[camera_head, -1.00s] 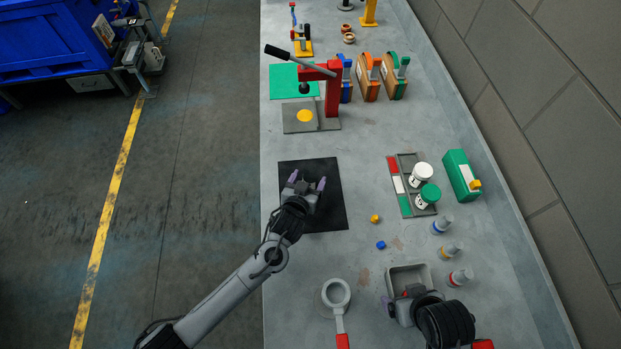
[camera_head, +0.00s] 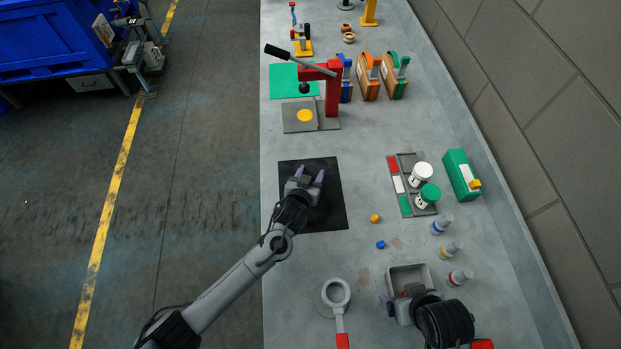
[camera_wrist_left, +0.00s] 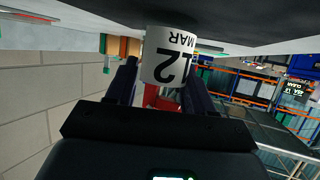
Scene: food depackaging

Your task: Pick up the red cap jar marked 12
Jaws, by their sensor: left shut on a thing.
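The jar marked 12 (camera_wrist_left: 170,60) shows in the left wrist view as a white body reading "12 MAR", with a red cap (camera_wrist_left: 162,98) partly hidden toward my gripper. My left gripper (camera_wrist_left: 165,85) has a dark finger on each side of the jar and is shut on it. In the head view my left gripper (camera_head: 309,176) is over the black mat (camera_head: 332,212). I cannot make out the jar there. My right gripper (camera_head: 399,302) is at the grey bin (camera_head: 408,272), partly hidden by its own arm, so its jaws are unclear.
A tray (camera_head: 404,206) with red, white and green marks holds a white-capped jar (camera_head: 421,174) and a green-capped jar (camera_head: 428,195). A red press (camera_head: 330,90) stands beyond the mat. A ring-shaped tool (camera_head: 337,292) and small yellow and blue blocks lie nearer.

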